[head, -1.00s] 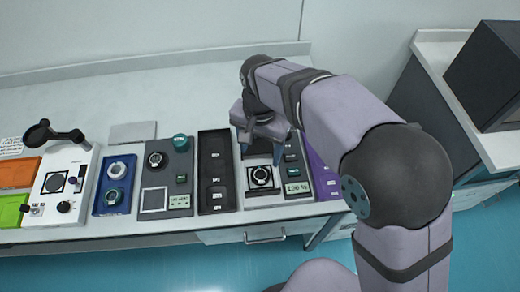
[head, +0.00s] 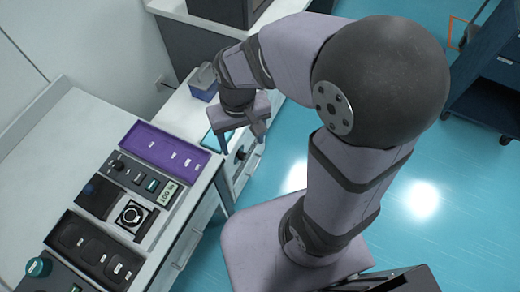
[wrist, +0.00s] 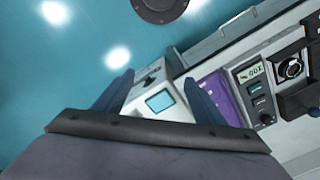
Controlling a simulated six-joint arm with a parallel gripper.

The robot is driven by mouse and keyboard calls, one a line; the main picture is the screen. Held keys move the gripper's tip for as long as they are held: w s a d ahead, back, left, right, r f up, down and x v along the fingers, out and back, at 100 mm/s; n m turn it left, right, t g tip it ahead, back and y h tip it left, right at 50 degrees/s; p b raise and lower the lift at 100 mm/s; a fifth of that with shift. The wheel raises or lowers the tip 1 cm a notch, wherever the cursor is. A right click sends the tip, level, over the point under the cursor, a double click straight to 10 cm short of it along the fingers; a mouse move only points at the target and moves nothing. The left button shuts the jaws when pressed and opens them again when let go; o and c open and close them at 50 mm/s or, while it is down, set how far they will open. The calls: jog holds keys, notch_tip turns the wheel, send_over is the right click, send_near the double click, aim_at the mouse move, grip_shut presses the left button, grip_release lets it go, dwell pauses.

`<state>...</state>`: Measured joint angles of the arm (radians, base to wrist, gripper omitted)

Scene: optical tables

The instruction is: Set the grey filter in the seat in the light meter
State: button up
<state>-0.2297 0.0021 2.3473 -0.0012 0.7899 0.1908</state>
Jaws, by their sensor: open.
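The light meter (head: 150,232) is the unit with a "100 %" display (head: 168,193) and a round dark ring seat (head: 132,215) on a white plate. The seat looks empty, with a white centre. The meter also shows at the right of the wrist view (wrist: 255,85), with its seat (wrist: 290,68). I cannot make out the grey filter for certain in any view. My gripper (head: 243,138) is open, with nothing visible between its fingers. It is right of the meter, beyond the purple tray, over a white device with a pale blue screen (wrist: 160,101).
A purple tray (head: 160,148) lies beside the meter, and a black tray (head: 93,250) with several recesses lies on its other side. A small blue box (head: 203,85) stands behind my gripper. The bench surface behind the trays (head: 60,150) is clear.

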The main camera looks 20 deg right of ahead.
jog(key=s+d+f, duration=0.1)
jog(key=s+d, duration=0.4)
jog(key=d, duration=0.1)
jog(key=shift+d+f, duration=0.15)
jog(key=shift+f, duration=0.15)
dwell(1.0)
